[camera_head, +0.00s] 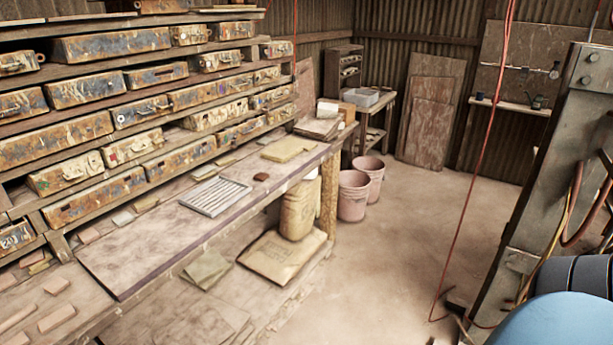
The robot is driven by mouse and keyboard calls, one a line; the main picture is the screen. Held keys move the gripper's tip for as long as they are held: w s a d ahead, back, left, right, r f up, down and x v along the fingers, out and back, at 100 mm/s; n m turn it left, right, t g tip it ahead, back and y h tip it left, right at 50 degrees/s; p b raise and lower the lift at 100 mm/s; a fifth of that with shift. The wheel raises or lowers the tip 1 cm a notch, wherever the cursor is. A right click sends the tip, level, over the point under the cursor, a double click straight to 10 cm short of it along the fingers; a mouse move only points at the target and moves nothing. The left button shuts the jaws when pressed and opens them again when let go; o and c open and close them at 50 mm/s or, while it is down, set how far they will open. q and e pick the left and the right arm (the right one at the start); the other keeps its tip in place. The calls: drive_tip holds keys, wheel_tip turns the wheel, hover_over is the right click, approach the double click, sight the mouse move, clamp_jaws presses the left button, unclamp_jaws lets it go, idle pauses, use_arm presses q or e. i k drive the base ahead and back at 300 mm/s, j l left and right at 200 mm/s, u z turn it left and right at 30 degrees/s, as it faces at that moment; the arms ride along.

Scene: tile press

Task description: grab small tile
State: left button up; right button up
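A small dark red-brown tile (261,177) lies flat on the wooden workbench (150,235), to the right of a light slatted rack (213,196). Several small pinkish tiles (57,285) lie loose at the bench's left end, some near the lower left corner. I cannot tell which of these the task means. Neither of my grippers shows in this view.
Shelves of worn metal drawers (110,45) rise behind the bench. Sacks (283,256) sit below it, and pink buckets (354,195) stand past its far end. A metal frame (540,180) with hoses stands at right. The floor (400,240) between is mostly clear.

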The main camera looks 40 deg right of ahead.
sight(261, 176)
drive_tip(key=z, duration=1.1)
drive_tip(key=i+l+u, duration=0.1)
drive_tip(key=u, duration=0.3)
drive_tip(key=i+l+u, duration=0.25)
drive_tip(key=u, duration=0.15)
drive_tip(key=i+l+u, duration=0.15)
drive_tip(key=u, duration=0.2)
drive_tip(key=i+l+u, duration=0.15)
drive_tip(key=l, duration=0.2)
drive_tip(key=i+l+u, duration=0.1)
drive_tip(key=l, duration=0.25)
drive_tip(key=l+u, duration=0.15)
drive_tip(key=l, duration=0.25)
drive_tip(key=i+l, duration=0.1)
drive_tip(key=l, duration=0.25)
drive_tip(key=i+l, duration=0.15)
drive_tip(key=l, duration=0.2)
drive_tip(key=i+l+u, duration=0.1)
drive_tip(key=l, duration=0.3)
